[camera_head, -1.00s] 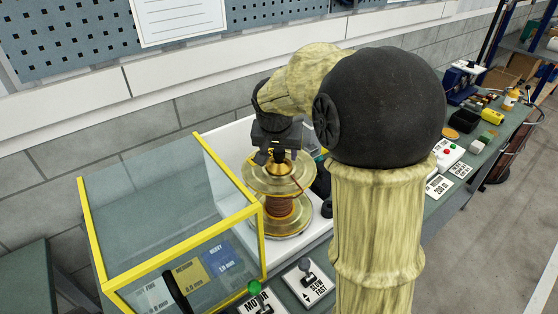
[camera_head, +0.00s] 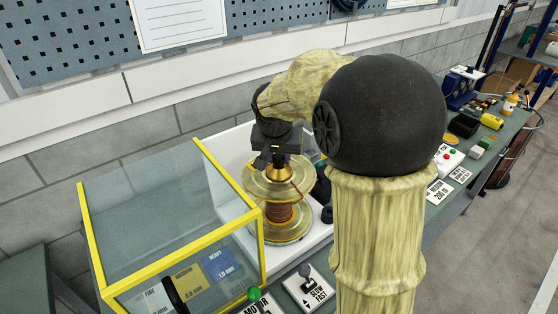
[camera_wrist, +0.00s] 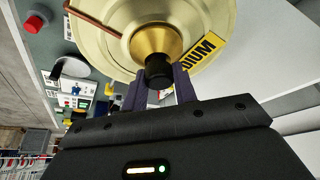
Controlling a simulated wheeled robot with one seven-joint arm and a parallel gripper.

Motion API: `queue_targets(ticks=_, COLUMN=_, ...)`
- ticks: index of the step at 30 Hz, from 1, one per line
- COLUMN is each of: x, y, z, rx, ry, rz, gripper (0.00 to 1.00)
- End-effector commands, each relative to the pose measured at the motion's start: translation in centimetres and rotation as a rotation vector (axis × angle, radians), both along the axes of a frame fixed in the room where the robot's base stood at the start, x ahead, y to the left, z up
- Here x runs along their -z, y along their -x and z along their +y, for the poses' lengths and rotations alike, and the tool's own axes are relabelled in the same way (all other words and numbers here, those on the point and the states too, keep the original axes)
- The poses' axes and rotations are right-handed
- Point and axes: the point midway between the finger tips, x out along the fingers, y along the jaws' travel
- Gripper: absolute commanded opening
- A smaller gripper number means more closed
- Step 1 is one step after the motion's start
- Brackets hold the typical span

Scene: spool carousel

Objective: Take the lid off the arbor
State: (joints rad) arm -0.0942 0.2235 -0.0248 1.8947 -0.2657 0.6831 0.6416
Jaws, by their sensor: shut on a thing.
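The arbor's lid is a brass cone (camera_wrist: 155,40) with a black knob (camera_wrist: 159,72) on its end. My gripper (camera_wrist: 160,88) is shut on the knob, with a finger on each side. In the head view, my gripper (camera_head: 277,163) is above the spool and the brass lid (camera_head: 281,173) shows just under it. The spool has a gold upper flange (camera_head: 262,188), copper wire (camera_head: 278,213) and a lower flange (camera_head: 287,234). It stands upright. A yellow MEDIUM label (camera_wrist: 199,52) is on the upper flange. The arbor itself is hidden. I cannot tell whether the lid is clear of the spool.
A clear box with yellow edges (camera_head: 170,250) stands close on the left. A white panel (camera_head: 236,137) is behind the spool. A lever box (camera_head: 312,287) is in front. My arm hides much of the right side; bench items (camera_head: 490,121) stand beyond it.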

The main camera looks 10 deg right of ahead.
Motion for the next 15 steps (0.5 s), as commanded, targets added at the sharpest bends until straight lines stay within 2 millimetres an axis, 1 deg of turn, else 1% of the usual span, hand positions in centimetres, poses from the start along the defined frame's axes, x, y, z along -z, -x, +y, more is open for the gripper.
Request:
queue_targets(ticks=2, x=-0.2, y=0.1, z=0.0, rx=0.001, ry=0.0, rz=0.008, gripper=0.02)
queue_targets(ticks=5, x=-1.6, y=0.1, z=0.0, rx=0.001, ry=0.001, rz=0.003, gripper=0.02)
queue_targets(ticks=12, x=-6.4, y=0.0, z=0.0, rx=0.001, ry=0.0, rz=-0.001, gripper=0.02)
queue_targets(ticks=15, x=-8.2, y=0.0, z=0.0, rx=0.0, ry=0.0, rz=-0.001, gripper=0.02)
